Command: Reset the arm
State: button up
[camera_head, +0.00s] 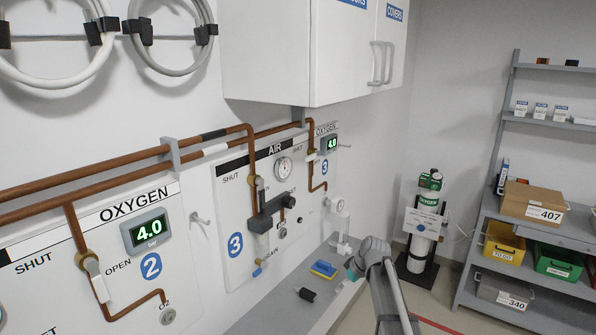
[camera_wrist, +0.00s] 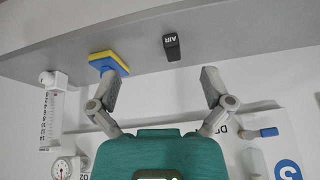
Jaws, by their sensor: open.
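My gripper (camera_wrist: 158,86) is open in the wrist view, with its two grey fingers spread apart and nothing between them. Past the fingers lies the grey ledge, with a black piece marked AIR (camera_wrist: 172,47) and a blue-and-yellow sponge (camera_wrist: 109,63). In the head view my arm rises from the lower right, and its wrist (camera_head: 371,252) is bent over the ledge near the wall. The fingers are hard to make out there. The sponge (camera_head: 323,269) and black piece (camera_head: 306,294) lie left of my wrist.
The wall carries the AIR panel (camera_head: 236,177) and OXYGEN panel (camera_head: 190,247) with copper pipes and gauges. A white cabinet (camera_head: 270,50) overhangs the wall. A gas cylinder (camera_head: 422,240) and a grey shelf rack (camera_head: 540,225) stand behind. Floor shows between the arm and the rack.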

jog(key=s+f+m+g+h, duration=0.1)
jog(key=s+m+g+h, duration=0.2)
jog(key=s, duration=2)
jog(key=m+h, duration=0.1)
jog(key=m, duration=0.4)
jog(key=shift+s+d+f+m, duration=0.4)
